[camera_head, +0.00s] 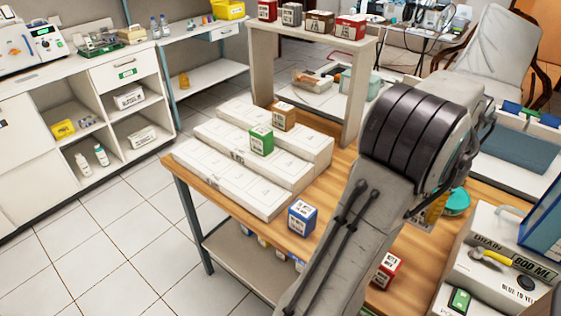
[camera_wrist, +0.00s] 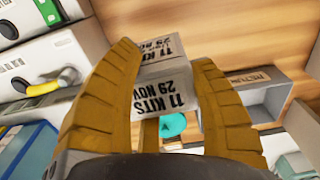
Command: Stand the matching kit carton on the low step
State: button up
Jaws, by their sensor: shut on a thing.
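My gripper (camera_wrist: 165,58) is shut on a pale grey carton (camera_wrist: 168,92) marked "11 KITS 29 NOV"; its tan fingers lie on both sides. White stepped boxes stand on the table left of my arm. The low step (camera_head: 225,188) at the front is bare. A green carton (camera_head: 261,140) stands on the middle step and a brown carton (camera_head: 283,116) on the back step.
A tall shelf frame (camera_head: 345,100) with several cartons on top rises behind the steps. A large drain box (camera_head: 500,275) and teal object (camera_head: 457,201) occupy the right.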

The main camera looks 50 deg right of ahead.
aim_at(240, 176)
jog(key=i+j+z, duration=0.15)
jog(key=i, duration=0.25)
jog(key=i+j+z, duration=0.15)
jog(key=i, duration=0.3)
jog(key=i+j+z, duration=0.1)
jog(key=i, duration=0.3)
jog(key=i+j+z, duration=0.15)
jog(key=i, duration=0.25)
jog(key=j, duration=0.1)
